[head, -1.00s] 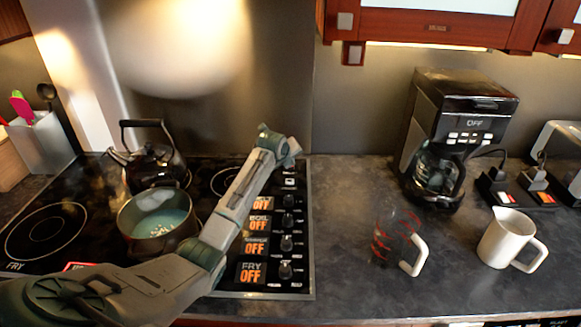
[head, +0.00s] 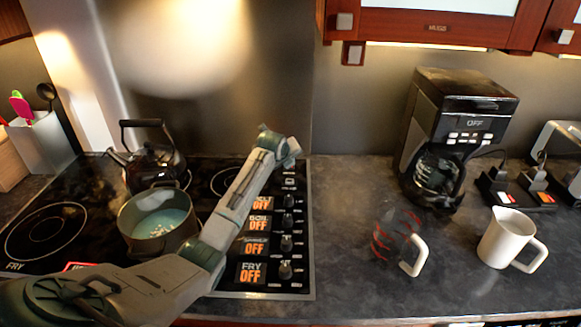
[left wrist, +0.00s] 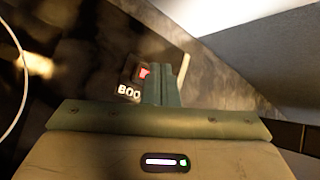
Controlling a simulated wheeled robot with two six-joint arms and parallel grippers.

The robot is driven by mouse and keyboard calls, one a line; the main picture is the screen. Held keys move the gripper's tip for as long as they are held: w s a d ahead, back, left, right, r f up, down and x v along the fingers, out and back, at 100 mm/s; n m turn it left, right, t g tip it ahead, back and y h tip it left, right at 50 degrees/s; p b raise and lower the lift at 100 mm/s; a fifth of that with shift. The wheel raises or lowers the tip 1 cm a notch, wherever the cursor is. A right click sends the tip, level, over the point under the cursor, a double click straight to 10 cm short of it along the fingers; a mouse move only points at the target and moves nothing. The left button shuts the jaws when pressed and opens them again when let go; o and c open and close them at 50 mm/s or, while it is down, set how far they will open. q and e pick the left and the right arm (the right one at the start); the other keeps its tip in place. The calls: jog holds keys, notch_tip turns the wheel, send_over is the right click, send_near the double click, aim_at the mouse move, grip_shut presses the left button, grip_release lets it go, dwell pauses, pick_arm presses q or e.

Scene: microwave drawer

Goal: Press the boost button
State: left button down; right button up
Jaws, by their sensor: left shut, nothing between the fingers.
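My left gripper (head: 280,148) is shut with nothing in it. It is over the far right corner of the black cooktop (head: 90,262), at the far end of its control strip. In the left wrist view, the shut fingers (left wrist: 163,84) are right beside a label (left wrist: 129,92) reading "BOO", the rest of it covered by the fingers. A small red-lit mark (left wrist: 142,71) shows just above the label, against the fingers. I cannot tell whether the fingertips touch the button. In the head view my gripper hides this spot. My right gripper is not in view.
A pot (head: 158,245) and a kettle (head: 152,163) stand on the cooktop left of my arm. Several knobs and OFF displays line the control strip. A coffee maker (head: 462,95), a glass mug (head: 392,238) and a white pitcher (head: 505,240) stand on the counter to the right.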

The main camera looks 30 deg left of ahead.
pick_arm(q)
jog(key=shift+f, duration=0.2)
dwell(0.3)
jog(key=shift+f, duration=0.3)
jog(key=shift+f, duration=0.2)
dwell(0.5)
jog(key=shift+r+p, duration=0.7)
jog(key=shift+p, duration=0.15)
jog(key=shift+r, duration=0.1)
notch_tip(320, 180, up, 6)
jog(key=p, duration=0.5)
